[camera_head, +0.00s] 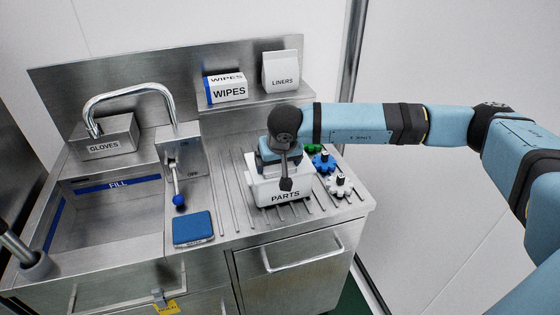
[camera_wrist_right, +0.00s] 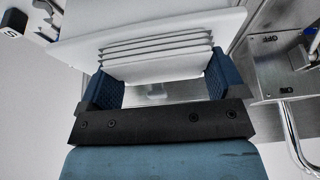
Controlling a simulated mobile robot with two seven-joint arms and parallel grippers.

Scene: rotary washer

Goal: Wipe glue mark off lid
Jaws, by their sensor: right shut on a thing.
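A white box marked PARTS (camera_head: 285,197) stands on the ribbed drainboard. My right gripper (camera_head: 278,160) is over its top, partly hidden by my own wrist. In the right wrist view its blue fingers (camera_wrist_right: 158,90) are shut on a ribbed white piece (camera_wrist_right: 155,55) joined to a wide white slab, which looks like the lid of the box. No glue mark shows on the visible white faces. A blue pad (camera_head: 193,228) lies flat at the drainboard's front left, apart from the gripper. My left gripper is not in view.
A blue gear (camera_head: 323,164) and a white gear (camera_head: 340,187) lie right of the box, with some green behind. A sink basin (camera_head: 110,215), a tap (camera_head: 128,90) and a blue-tipped lever (camera_head: 178,190) are at left. WIPES (camera_head: 228,91) and LINERS (camera_head: 282,75) stand on the shelf.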

